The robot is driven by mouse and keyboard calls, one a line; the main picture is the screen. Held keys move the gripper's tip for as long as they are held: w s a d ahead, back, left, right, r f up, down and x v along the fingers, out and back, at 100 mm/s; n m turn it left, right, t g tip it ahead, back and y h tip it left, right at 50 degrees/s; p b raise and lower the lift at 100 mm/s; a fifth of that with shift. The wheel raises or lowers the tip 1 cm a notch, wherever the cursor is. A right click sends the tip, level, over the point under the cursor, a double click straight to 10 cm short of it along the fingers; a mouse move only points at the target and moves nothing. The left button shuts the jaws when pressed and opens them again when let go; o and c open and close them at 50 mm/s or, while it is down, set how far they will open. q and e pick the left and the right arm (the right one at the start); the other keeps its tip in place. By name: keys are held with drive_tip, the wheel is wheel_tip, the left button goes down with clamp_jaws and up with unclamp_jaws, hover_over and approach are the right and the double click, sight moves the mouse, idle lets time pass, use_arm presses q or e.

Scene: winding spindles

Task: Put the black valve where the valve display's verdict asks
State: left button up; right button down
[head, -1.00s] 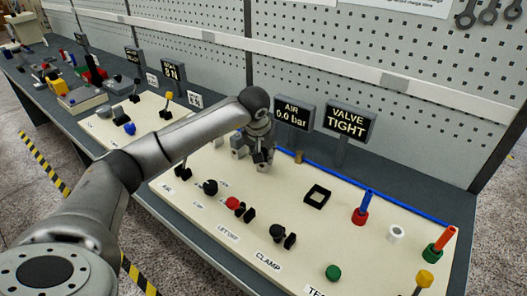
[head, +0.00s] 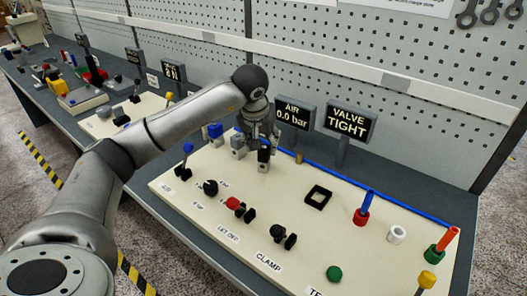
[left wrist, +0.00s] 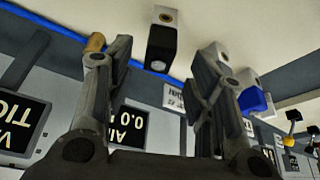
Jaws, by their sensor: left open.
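The black valve (head: 264,154) stands on the cream board, below and beside my left gripper (head: 262,136). In the left wrist view the black valve (left wrist: 162,45) shows beyond and between the two spread fingertips, apart from them. My left gripper is open and empty. A grey valve (head: 238,143) and a blue valve (head: 215,130) stand to its left; the blue one also shows in the left wrist view (left wrist: 256,101). The valve display (head: 350,122) reads "VALVE TIGHT". My right gripper is not in view.
The air display (head: 292,112) reads "0.0 bar". A square black frame (head: 318,197) lies right of the valves. A red holder (head: 361,216) with a blue rod, a white ring (head: 397,234) and a green holder (head: 433,253) with a red rod stand farther right. Knobs line the front.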

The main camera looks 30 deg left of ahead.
use_arm(q)
drive_tip(key=v, duration=0.6)
idle(0.3)
